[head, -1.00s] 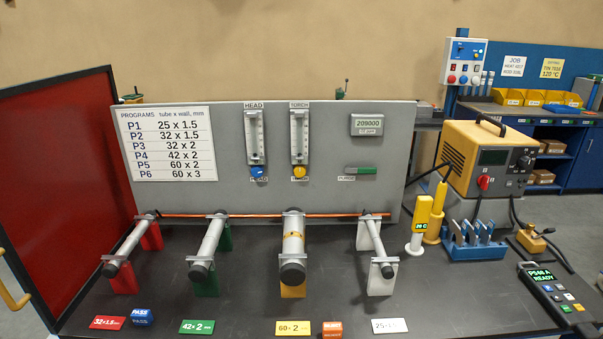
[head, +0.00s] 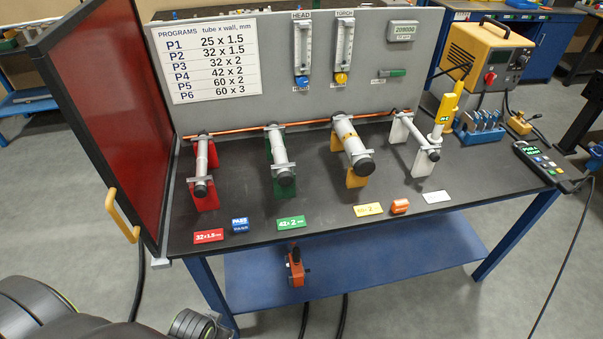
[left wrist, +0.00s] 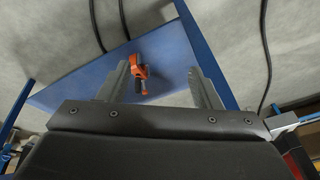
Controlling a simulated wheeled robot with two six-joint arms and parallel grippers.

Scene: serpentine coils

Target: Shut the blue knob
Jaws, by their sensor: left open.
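The blue knob (head: 301,81) sits at the foot of the left flowmeter (head: 302,44), under the HEAD label, on the grey upright panel. A yellow knob (head: 341,78) sits to its right under the TORCH flowmeter (head: 344,42). The blue knob's exact turn is too small to tell. In the left wrist view my left gripper (left wrist: 168,82) is open, with two grey fingers apart and nothing held between them. It points toward the lower shelf and floor, well away from the knob. The knob does not show in that view. My right gripper is not in view.
A red screen (head: 105,110) with a yellow handle (head: 122,213) stands at the bench's left. Several tubes on coloured stands (head: 352,150) are in front of the panel. An orange tool (head: 296,268) lies on the blue lower shelf (head: 390,248); it also shows in the left wrist view (left wrist: 138,72).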

